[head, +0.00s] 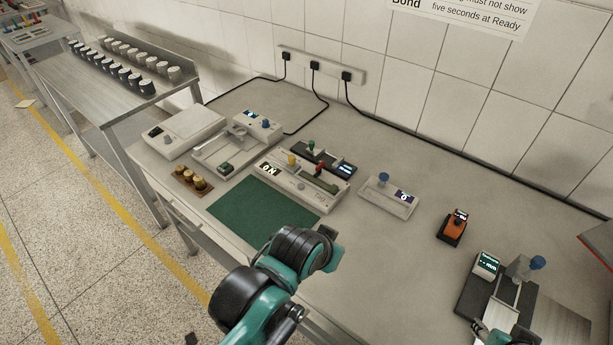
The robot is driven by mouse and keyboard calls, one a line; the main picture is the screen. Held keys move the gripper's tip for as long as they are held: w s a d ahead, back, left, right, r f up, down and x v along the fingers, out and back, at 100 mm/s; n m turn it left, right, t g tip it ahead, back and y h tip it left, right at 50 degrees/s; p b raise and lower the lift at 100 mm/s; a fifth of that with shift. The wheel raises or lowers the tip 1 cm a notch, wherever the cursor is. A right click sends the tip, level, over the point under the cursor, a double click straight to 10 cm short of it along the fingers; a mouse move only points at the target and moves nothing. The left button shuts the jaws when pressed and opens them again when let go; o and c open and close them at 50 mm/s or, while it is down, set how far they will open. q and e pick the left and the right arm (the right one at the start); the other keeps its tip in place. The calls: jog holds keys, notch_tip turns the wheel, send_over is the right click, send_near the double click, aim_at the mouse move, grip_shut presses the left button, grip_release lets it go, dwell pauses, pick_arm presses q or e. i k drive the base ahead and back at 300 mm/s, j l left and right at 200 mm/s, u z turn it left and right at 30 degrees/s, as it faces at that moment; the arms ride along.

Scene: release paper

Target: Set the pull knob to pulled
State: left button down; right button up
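Several knobs stand on devices on the bench, and I cannot tell which one is the pull knob. A blue knob (384,177) stands upright on a small white box (374,204) with a dark display. Another blue knob (538,262) is on a grey device at the lower right. A third blue knob (265,123) is on a device at the back left. My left gripper (328,233) is mostly hidden behind my wrist, over the bench in front of the green mat. My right gripper (484,331) is only partly in frame at the bottom right, beside the grey device.
A green mat (250,205) lies near the front edge. A white panel with yellow, green and red knobs (290,186) is behind it. Brown knobs (190,180) stand left. An orange meter (453,227) stands right. Black cables run along the wall.

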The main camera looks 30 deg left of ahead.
aim_at(292, 167)
jog(key=u, duration=1.3)
